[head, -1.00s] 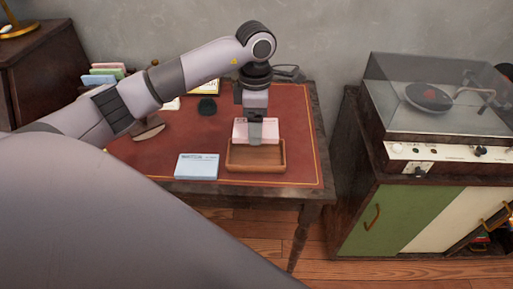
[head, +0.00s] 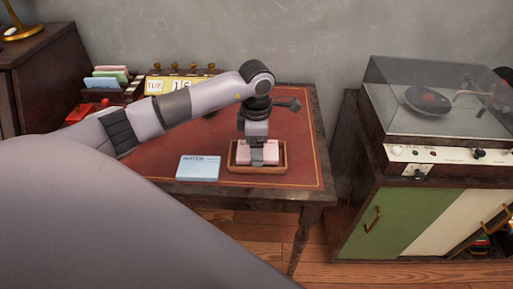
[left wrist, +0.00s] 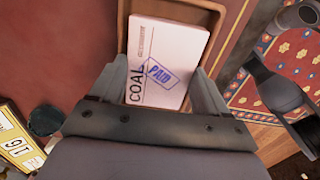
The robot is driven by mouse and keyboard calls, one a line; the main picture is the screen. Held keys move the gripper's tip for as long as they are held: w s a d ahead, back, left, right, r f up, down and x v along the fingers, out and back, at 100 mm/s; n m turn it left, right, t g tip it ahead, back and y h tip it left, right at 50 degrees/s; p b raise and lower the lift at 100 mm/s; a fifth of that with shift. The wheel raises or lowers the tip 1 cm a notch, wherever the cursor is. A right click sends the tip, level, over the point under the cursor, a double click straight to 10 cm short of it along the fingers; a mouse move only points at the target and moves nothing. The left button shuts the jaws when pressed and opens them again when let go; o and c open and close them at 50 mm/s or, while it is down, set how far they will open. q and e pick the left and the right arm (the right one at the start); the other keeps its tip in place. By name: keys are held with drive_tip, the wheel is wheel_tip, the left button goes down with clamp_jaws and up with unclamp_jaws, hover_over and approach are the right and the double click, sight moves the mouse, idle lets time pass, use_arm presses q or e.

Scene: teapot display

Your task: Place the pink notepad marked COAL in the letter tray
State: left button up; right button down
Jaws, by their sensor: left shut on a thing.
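The pink notepad marked COAL (left wrist: 170,50), with a blue PAID stamp, sits between the fingers of my left gripper (left wrist: 160,88) in the left wrist view. In the head view my left gripper (head: 257,158) points down over the brown letter tray (head: 257,169) and is shut on the notepad (head: 271,153). The notepad appears within the tray's rim, low down; whether it touches the tray's floor cannot be told. The tray's rim (left wrist: 222,12) also shows around the notepad's far end in the left wrist view. My right gripper is not in view.
A blue notepad (head: 198,168) lies just left of the tray on the red desk top (head: 290,118). A yellow calendar (head: 161,86) and a card holder (head: 105,82) stand at the back left. A record player (head: 430,105) stands on a cabinet at the right.

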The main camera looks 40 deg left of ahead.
use_arm(q)
drive_tip(key=shift+s+d+f+b, duration=0.1)
drive_tip(key=shift+s+f+b, duration=0.15)
drive_tip(key=shift+f, duration=0.5)
drive_tip(key=shift+s+d+f+b, duration=0.1)
drive_tip(key=shift+s+f+b, duration=0.1)
drive_tip(key=shift+f, duration=0.55)
drive_tip(key=o, duration=1.1)
drive_tip(key=shift+w+f, duration=0.1)
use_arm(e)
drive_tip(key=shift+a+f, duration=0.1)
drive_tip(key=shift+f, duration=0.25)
use_arm(q)
drive_tip(key=shift+r+p, duration=0.75)
drive_tip(key=r, duration=1.2)
drive_tip(key=shift+w+a, duration=0.2)
drive_tip(key=shift+w, duration=0.1)
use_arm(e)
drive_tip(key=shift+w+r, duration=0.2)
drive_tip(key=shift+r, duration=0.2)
